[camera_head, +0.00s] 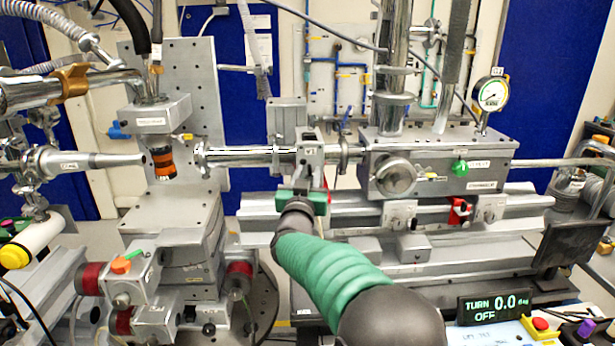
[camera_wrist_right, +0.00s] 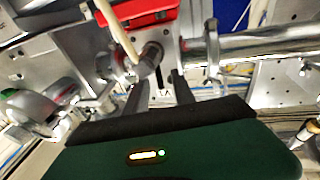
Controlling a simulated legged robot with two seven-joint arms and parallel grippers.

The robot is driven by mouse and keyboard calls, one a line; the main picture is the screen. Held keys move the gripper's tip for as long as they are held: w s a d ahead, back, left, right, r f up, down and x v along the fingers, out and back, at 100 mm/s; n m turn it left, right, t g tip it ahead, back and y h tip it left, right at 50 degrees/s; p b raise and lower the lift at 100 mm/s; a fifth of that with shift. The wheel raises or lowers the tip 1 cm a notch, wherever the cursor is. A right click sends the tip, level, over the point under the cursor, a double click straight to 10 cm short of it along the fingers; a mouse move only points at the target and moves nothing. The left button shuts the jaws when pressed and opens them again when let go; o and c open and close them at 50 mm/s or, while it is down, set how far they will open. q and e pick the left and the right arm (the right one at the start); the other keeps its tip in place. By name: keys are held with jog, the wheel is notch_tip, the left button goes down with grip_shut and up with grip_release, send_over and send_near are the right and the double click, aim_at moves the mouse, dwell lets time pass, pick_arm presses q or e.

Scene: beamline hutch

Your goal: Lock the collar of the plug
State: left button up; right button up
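The plug (camera_wrist_right: 150,57) appears to be the grey, elbow-shaped end of a cream cable (camera_wrist_right: 126,40) in the right wrist view. It sits just beyond my right fingertips, under a red box (camera_wrist_right: 138,14). My right gripper (camera_wrist_right: 162,80) has its two dark fingers apart, with nothing clearly between them. I cannot tell whether a fingertip touches the plug or its collar. In the head view my right gripper (camera_head: 315,182) is at the rail below the beam pipe, and its green body hides the plug. My left gripper is not in view.
The beam pipe (camera_head: 240,156) runs just above my right gripper to a metal chamber (camera_head: 440,155) with a gauge (camera_head: 492,92). A metal stage (camera_head: 175,240) stands to the left.

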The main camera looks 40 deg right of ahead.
jog(key=shift+s+a, duration=0.1)
jog(key=v, duration=1.6)
jog(key=shift+s+a, duration=0.15)
jog(key=shift+a, duration=0.1)
jog(key=shift+f, duration=0.1)
